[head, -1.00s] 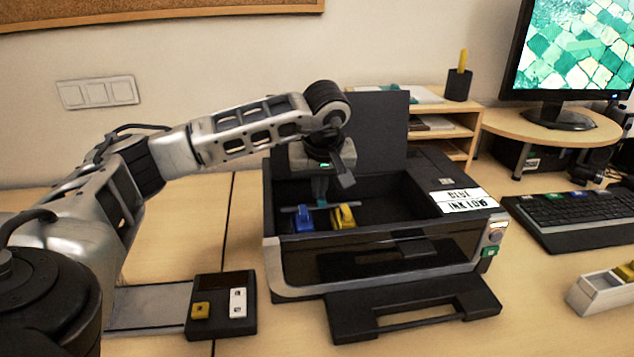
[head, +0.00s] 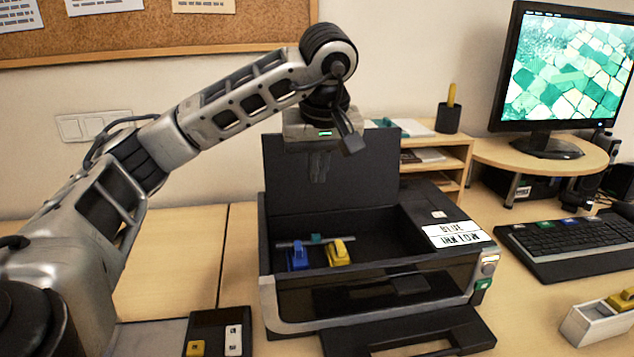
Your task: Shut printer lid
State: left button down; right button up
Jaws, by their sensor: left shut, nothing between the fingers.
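The black printer (head: 375,296) stands on the desk with its lid (head: 375,175) raised upright at the back. Inside the open bay sit a blue cartridge (head: 298,257) and a yellow cartridge (head: 338,253) side by side at a thin grey bar. My left gripper (head: 319,175) is above the bay, in front of the raised lid, with its fingers pointing down. It is shut and empty, apart from the cartridges. Its fingertips are dark against the lid. My right gripper does not show.
A label on the printer reads "BLUE INK LOW" (head: 457,234). The output tray (head: 410,335) juts out in front. A dark holder with yellow and white pieces (head: 220,332) lies front left. A keyboard (head: 570,243), monitor (head: 560,75) and small white box (head: 597,322) are to the right.

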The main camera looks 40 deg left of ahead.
aim_at(370, 177)
jog(key=k, duration=1)
